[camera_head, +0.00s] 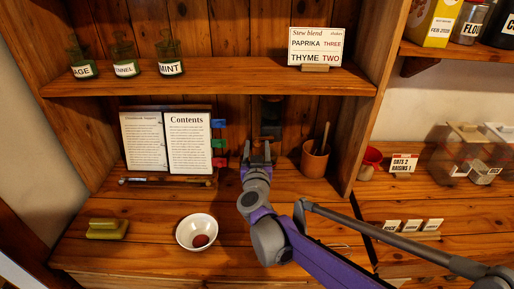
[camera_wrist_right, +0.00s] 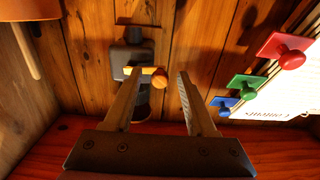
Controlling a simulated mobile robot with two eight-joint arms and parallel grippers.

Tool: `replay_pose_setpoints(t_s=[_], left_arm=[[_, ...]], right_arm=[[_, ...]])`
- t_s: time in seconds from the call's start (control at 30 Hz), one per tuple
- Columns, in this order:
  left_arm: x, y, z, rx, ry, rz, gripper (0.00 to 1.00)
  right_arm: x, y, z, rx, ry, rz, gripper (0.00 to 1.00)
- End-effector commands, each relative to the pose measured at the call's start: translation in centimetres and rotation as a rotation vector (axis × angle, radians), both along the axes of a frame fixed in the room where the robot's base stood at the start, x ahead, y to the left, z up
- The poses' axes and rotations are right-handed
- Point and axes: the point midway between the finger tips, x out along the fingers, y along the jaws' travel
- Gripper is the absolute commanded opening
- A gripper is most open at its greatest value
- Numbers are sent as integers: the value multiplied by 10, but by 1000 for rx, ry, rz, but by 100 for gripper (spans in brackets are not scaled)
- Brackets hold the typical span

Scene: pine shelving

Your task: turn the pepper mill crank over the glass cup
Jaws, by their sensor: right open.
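The dark pepper mill (camera_head: 271,113) is fixed upright on the plank back wall, under the upper shelf. In the right wrist view its dark body (camera_wrist_right: 131,57) carries a yellow crank with an orange knob (camera_wrist_right: 160,82). My right gripper (camera_head: 258,151) is in front of the mill, open and empty. In the wrist view the knob shows between the fingertips (camera_wrist_right: 160,73); I cannot tell whether they touch it. A dark shape below the crank (camera_wrist_right: 143,105) may be the glass cup, partly hidden by the left finger. My left gripper is not in view.
An open book (camera_head: 189,143) with coloured tabs stands left of the gripper, and a terracotta pot (camera_head: 315,158) stands right. A white bowl (camera_head: 197,232) and a green block (camera_head: 107,228) are nearer the front. Labelled green jars (camera_head: 125,68) stand on the shelf above.

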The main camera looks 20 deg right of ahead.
Motion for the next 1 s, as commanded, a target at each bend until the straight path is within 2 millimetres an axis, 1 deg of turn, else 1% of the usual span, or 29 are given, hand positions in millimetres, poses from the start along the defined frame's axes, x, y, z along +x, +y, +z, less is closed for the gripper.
replay_pose_setpoints(t_s=[0.13, 0.27, 0.3, 0.37, 0.4, 0.43, 0.47, 0.77, 1.0], left_arm=[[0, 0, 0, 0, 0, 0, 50], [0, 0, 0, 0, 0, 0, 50], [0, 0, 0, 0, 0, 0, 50], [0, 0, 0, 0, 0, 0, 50], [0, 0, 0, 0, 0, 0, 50], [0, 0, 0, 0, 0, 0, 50], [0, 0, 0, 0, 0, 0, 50], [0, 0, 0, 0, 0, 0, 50], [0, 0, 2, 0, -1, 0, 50]], right_arm=[[0, 0, 0, 0, 0, 0, 57], [0, 0, 0, 0, 0, 0, 33], [0, 0, 0, 0, 0, 0, 26], [0, 0, 0, 0, 0, 0, 15], [0, 0, 0, 0, 0, 0, 8], [0, 0, 0, 0, 0, 0, 3], [0, 0, 0, 0, 0, 0, 0], [-1, 0, 0, 6, -2, 0, 0], [-1, 1, 4, 75, -22, 0, 0]])
